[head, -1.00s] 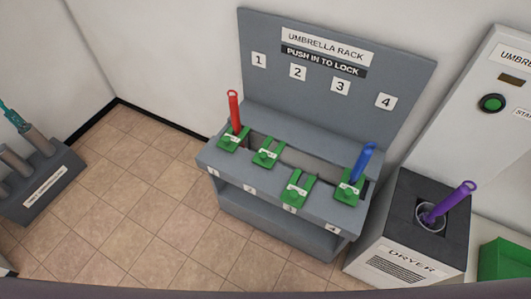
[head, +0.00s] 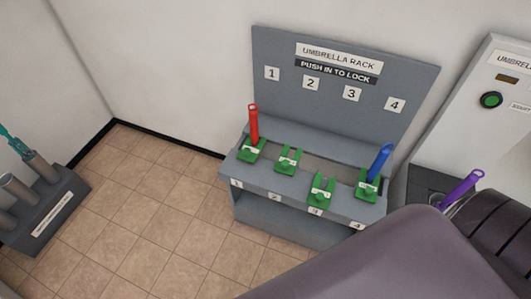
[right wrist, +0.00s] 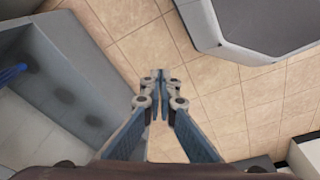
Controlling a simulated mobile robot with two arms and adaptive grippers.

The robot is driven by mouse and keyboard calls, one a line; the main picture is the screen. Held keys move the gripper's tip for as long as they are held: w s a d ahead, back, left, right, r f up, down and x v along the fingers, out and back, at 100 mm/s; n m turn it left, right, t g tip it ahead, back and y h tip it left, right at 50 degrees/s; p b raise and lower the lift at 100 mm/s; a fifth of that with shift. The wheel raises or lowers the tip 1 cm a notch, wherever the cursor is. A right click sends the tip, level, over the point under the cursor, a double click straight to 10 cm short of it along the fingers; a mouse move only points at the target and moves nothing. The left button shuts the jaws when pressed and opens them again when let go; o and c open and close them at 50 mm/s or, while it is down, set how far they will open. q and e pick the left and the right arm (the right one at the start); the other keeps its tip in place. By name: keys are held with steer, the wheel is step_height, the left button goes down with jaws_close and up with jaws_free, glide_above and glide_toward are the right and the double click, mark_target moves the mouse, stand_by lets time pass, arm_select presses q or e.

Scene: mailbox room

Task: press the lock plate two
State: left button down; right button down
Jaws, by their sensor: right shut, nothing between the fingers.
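The grey umbrella rack (head: 300,232) has several green lock plates along its front shelf. Lock plate two (head: 288,160) is a green forked plate with a knob, with no umbrella in it. It is level with plate one (head: 251,151), by a red umbrella (head: 254,124), and plate four (head: 367,188), by a blue umbrella (head: 381,163). Plate three (head: 321,190) sits further forward and has no umbrella. My right gripper (right wrist: 158,82) is shut and empty in the right wrist view, over the floor beside the rack. My left gripper is out of view.
My right arm covers the lower right of the head view. It hides much of the dryer (head: 424,183), which holds a purple umbrella (head: 464,187). A dark stand (head: 45,215) with tubes is at left. Tiled floor (head: 150,200) left of the rack is clear.

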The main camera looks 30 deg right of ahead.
steer(key=w+r+t+p, duration=0.1)
steer(key=w+r+p, duration=0.35)
steer(key=r, duration=1.05)
steer(key=w+r+t+p, duration=0.1)
steer(key=w+r, duration=0.7)
steer(key=r, duration=0.7)
steer(key=w+d+m, duration=0.2)
steer(key=w+d, duration=0.3)
steer(key=w, duration=0.4)
steer(key=w+d+m+h+p, duration=0.1)
steer(key=w+d+m, duration=0.1)
steer(key=w+d, duration=0.3)
steer(key=w+d+m, duration=0.2)
steer(key=w+d, duration=0.3)
steer(key=w, duration=0.9)
steer(key=shift+d+m+h, duration=0.3)
